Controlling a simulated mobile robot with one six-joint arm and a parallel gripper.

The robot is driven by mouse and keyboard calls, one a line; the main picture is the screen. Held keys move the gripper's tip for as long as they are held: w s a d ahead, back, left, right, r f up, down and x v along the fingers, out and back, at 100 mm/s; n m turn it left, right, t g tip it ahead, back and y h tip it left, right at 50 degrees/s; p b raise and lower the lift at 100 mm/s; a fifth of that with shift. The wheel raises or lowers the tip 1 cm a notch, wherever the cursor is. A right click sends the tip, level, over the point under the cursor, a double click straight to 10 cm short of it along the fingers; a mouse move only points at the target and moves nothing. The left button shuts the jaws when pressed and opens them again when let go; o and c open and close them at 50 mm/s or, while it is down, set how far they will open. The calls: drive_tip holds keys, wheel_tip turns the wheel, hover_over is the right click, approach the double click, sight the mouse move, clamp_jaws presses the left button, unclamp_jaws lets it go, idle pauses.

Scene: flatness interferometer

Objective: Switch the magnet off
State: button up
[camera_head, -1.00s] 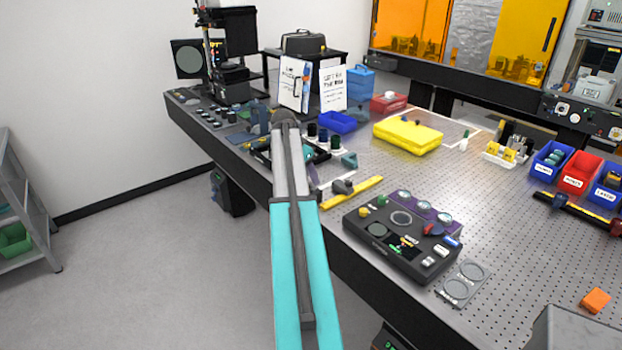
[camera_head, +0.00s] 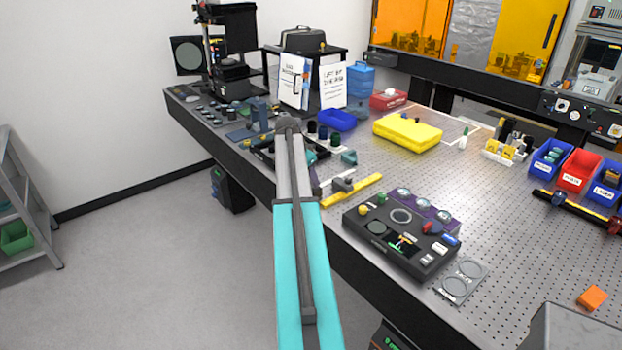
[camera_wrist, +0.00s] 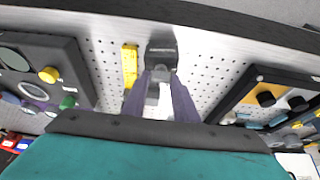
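A small dark grey magnetic base (camera_head: 343,185) sits near the front edge of the perforated table, touching or close beside a yellow bar (camera_head: 353,191). In the wrist view the dark block (camera_wrist: 161,52) lies straight ahead of my gripper (camera_wrist: 160,80), with a lighter grey part between the two purple fingers. The fingers stand apart; I cannot tell whether they touch it. In the head view my arm mostly hides the gripper, which is just left of the base. The switch position is not readable.
A black control panel (camera_head: 378,246) with coloured knobs stands right of the base. A dark tray with cylinders (camera_wrist: 270,95) lies on the other side. A yellow case (camera_head: 407,133) and a blue bin (camera_head: 337,121) are behind.

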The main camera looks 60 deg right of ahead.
drive_tip(key=shift+a+n+t+b, duration=0.1)
drive_tip(key=shift+n+t+b, duration=0.2)
drive_tip(key=shift+n+b, duration=0.35)
drive_tip(key=o, duration=1.1)
drive_tip(key=shift+c, duration=0.2)
drive_tip(key=shift+r, duration=0.15)
drive_tip(key=s+b+v, duration=0.1)
drive_tip(key=b+v, duration=0.2)
drive_tip(key=v, duration=1)
drive_tip(key=shift+w+r+b, duration=0.25)
drive_tip(key=shift+w+b, duration=0.1)
drive_tip(key=shift+w, duration=0.15)
drive_tip(key=shift+a, duration=0.1)
